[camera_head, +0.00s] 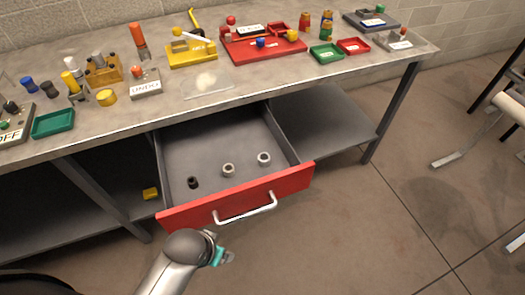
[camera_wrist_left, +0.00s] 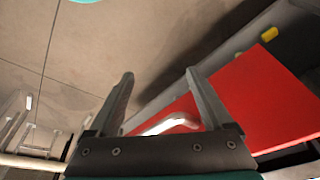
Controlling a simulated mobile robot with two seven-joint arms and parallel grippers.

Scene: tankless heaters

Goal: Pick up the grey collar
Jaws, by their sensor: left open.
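The open drawer with a red front (camera_head: 290,184) holds three small ring-like collars. A dark one (camera_head: 193,182) is at the left, a grey-beige one (camera_head: 228,170) in the middle and a pale grey one (camera_head: 264,158) at the right. I cannot tell for sure which of the last two is the grey collar. My left gripper (camera_head: 222,256) is low in front of the drawer, partly hidden by its wrist. In the left wrist view my left gripper (camera_wrist_left: 160,76) is open and empty, with the silver drawer handle (camera_wrist_left: 172,124) seen between its fingers. No collar shows there.
The workbench top (camera_head: 330,88) above the drawer carries several coloured blocks, trays and fixtures. A yellow block (camera_head: 150,193) lies on the lower shelf left of the drawer. The floor (camera_head: 370,220) to the right is clear, with a stool-like frame (camera_head: 500,110) at the far right.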

